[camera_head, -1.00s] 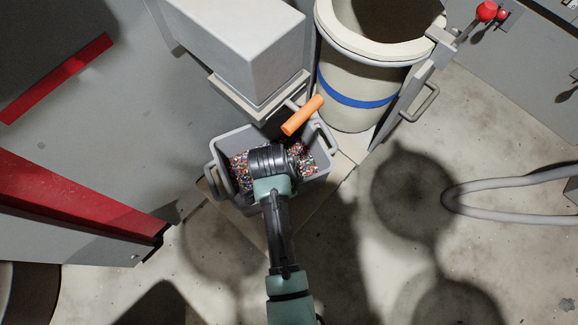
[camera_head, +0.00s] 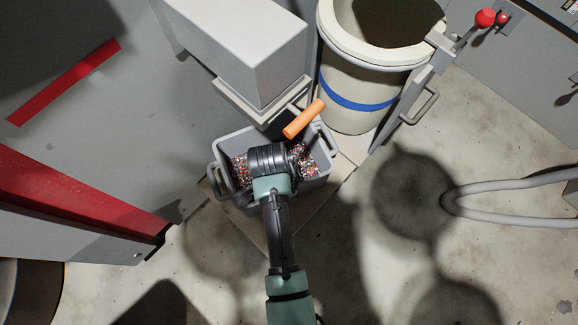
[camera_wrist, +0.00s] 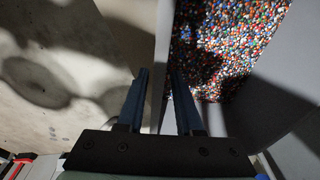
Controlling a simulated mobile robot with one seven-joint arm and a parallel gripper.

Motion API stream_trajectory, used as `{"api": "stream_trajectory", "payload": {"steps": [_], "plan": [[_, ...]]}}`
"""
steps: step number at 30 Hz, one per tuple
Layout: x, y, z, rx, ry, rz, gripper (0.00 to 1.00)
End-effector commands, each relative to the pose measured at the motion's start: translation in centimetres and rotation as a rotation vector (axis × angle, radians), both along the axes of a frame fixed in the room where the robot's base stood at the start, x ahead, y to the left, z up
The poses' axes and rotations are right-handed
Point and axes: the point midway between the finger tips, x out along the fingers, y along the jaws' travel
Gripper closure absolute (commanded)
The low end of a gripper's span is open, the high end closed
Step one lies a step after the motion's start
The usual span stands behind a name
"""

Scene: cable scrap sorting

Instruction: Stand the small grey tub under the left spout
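A grey tub (camera_head: 241,141) with a handle at each side stands below the grey box-shaped housing, holding multicoloured granules (camera_head: 312,163). It is the only tub I can make out. My gripper is over the tub in the head view, where its fingers are hidden by my wrist. In the wrist view my gripper (camera_wrist: 160,78) shows two dark blue fingers apart, one on each side of the tub's pale wall (camera_wrist: 164,45). I cannot tell whether either finger touches the wall. Granules lie to the right of the fingers, floor to the left.
The grey housing (camera_head: 250,50) hangs just above the tub, with an orange handle (camera_head: 304,118) beside it. A large cream drum (camera_head: 355,85) with a blue band stands behind right. A red beam (camera_head: 70,205) is at left. A grey hose (camera_head: 510,215) lies right. Floor in front is open.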

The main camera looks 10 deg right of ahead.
Motion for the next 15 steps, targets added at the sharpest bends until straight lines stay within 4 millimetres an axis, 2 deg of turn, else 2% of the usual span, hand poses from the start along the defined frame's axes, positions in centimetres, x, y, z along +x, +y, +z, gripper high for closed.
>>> {"api": "stream_trajectory", "payload": {"steps": [1,6,10,15], "plan": [[0.0,0.1,1.5,0.0,-0.001,0.001,0.65],[-0.1,0.5,4.2,0.0,-0.001,0.0,0.65],[-0.2,0.8,5.4,0.0,0.0,0.0,0.65],[-0.2,0.9,5.8,0.0,0.0,0.0,0.65]]}}
